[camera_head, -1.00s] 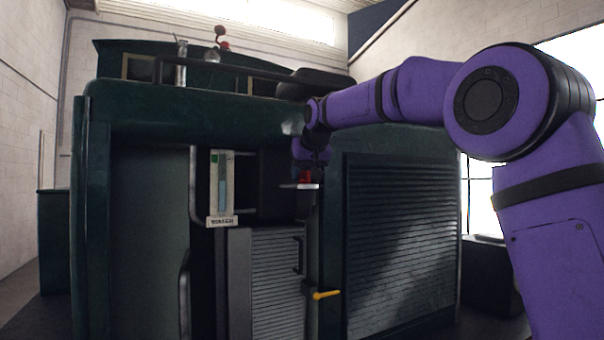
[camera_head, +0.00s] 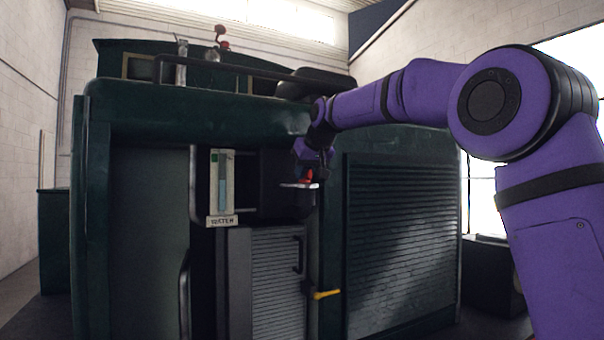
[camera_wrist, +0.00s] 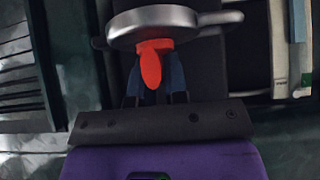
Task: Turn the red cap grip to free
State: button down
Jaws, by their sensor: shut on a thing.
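The red cap grip (camera_head: 307,175) shows as a small red spot at my gripper (camera_head: 306,168), on the front of the dark green tram. In the wrist view, the red grip (camera_wrist: 151,62) points down from a round silver-grey cap (camera_wrist: 153,24). My gripper (camera_wrist: 155,85) is shut on the red grip, with its dark blue fingers on either side. The fingertips are partly hidden by the red grip and the cap. No marking for free can be read in either view.
A water gauge (camera_head: 222,182) with a label stands left of my gripper. A yellow-handled lever (camera_head: 326,294) sticks out below. A ribbed dark panel (camera_head: 400,245) fills the right front. A dark handrail (camera_head: 230,68) runs along the tram's top.

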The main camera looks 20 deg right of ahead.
jog(key=shift+a, duration=0.15)
jog(key=c, duration=1.1)
grip_release()
jog(key=shift+c, duration=0.2)
jog(key=v, duration=1)
jog(key=shift+s+r, duration=0.2)
jog(key=shift+r, duration=0.05)
jog(key=shift+s, duration=0.1)
jog(key=s+d+f+g, duration=0.1)
jog(key=s+d+f, duration=0.1)
jog(key=s+f, duration=0.8)
jog(key=s+d+f+m+g+h, duration=0.1)
jog(key=s+d+f, duration=0.1)
jog(key=s+f, duration=0.8)
jog(key=s+d+f+m+g, duration=0.1)
jog(key=s+f, duration=0.9)
jog(key=s, duration=1)
jog(key=shift+d+f+g+h, duration=0.3)
jog(key=shift+d+f+h, duration=0.05)
jog(key=shift+d+h, duration=0.05)
